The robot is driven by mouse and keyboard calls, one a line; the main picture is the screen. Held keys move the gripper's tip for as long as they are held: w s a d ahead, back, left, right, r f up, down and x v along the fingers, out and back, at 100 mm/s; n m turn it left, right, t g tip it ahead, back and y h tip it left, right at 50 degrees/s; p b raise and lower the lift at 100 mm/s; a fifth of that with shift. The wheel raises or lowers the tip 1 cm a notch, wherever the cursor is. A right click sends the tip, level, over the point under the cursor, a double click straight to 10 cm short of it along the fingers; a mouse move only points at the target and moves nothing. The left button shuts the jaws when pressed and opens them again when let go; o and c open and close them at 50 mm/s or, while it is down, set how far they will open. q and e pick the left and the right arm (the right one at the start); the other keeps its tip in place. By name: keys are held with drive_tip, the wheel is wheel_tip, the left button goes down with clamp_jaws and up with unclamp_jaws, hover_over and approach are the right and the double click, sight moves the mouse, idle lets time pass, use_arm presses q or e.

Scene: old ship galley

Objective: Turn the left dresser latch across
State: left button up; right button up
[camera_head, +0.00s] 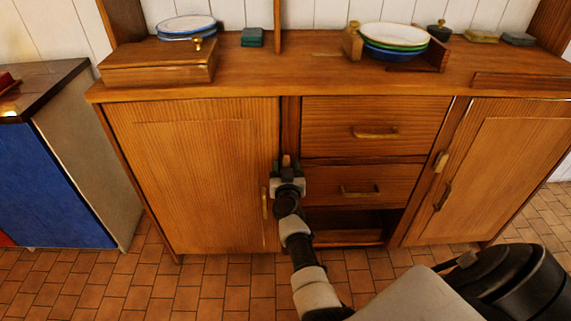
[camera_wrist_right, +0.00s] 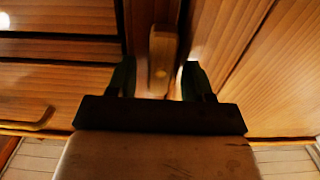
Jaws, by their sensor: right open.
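The left dresser latch (camera_wrist_right: 163,55) is a small wooden bar with a round pin. It lies lengthwise along the post between the left door (camera_head: 190,170) and the drawers. In the head view only its tip (camera_head: 286,159) shows; my right gripper hides the rest. My right gripper (camera_head: 287,170) is open, with one finger on each side of the latch. In the wrist view a narrow gap shows between the latch and each finger (camera_wrist_right: 158,78); contact cannot be told. The left door looks shut. My left gripper is not in view.
Two drawers (camera_head: 375,132) sit right of the post, above an open recess (camera_head: 345,222). The right door (camera_head: 510,170) has its own latch (camera_head: 441,161). A wooden box (camera_head: 158,68), plates (camera_head: 186,26) and bowls (camera_head: 393,38) stand on top. A blue-fronted cabinet (camera_head: 55,185) stands left.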

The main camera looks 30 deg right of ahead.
drive_tip(key=shift+w, duration=0.1)
drive_tip(key=shift+r, duration=0.1)
drive_tip(key=c, duration=0.9)
